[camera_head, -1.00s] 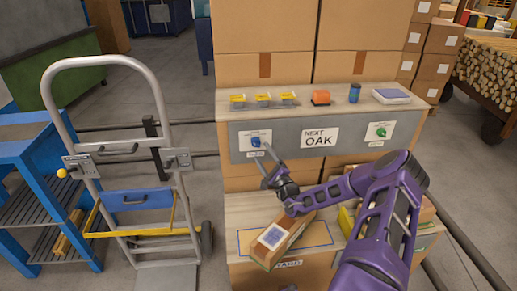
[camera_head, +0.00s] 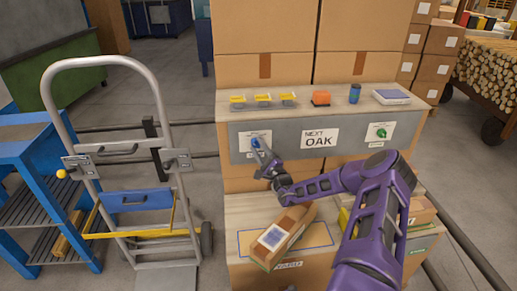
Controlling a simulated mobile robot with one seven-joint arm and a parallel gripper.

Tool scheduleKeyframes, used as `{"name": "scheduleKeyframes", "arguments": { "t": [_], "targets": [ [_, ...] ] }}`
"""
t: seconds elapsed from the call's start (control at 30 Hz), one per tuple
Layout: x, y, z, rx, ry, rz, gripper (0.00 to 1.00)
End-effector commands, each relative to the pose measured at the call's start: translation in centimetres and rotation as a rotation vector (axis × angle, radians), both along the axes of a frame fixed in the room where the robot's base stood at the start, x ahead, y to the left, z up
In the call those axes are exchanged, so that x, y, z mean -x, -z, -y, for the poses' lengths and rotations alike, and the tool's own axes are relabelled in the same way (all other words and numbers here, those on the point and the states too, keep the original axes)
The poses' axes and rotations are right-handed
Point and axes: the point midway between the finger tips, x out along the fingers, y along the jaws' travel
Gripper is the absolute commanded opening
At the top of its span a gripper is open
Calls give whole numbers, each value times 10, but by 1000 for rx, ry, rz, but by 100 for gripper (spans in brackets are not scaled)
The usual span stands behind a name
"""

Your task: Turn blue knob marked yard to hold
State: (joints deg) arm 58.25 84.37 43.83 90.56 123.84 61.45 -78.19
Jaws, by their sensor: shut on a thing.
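The blue knob (camera_head: 256,142) sits on a white plate at the left of the grey panel (camera_head: 286,152). My gripper (camera_head: 260,147) reaches up to it from below right and is shut on it. The gripper's fingers cover part of the knob, and the arm hides the label under its plate, so I cannot read the marking or the knob's setting. A green knob (camera_head: 382,133) sits on a similar plate at the panel's right end, apart from my gripper.
A sign reading NEXT OAK (camera_head: 319,138) is between the knobs. The shelf above holds yellow items, an orange block (camera_head: 321,97), a blue cup (camera_head: 355,93) and a pad (camera_head: 391,97). Below, a cardboard box (camera_head: 282,236) lies on the lower top. A hand truck (camera_head: 119,190) stands left.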

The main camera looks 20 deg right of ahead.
Motion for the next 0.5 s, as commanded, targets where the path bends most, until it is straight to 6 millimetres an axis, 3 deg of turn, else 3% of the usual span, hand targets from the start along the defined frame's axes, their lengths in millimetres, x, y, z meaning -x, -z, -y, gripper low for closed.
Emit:
{"name": "scheduleKeyframes", "arguments": {
  "t": [0.07,0.5],
  "targets": [
    [0,0,0,0,0,0,0],
    [0,0,-1,-71,-1,19,0]
  ]
}}
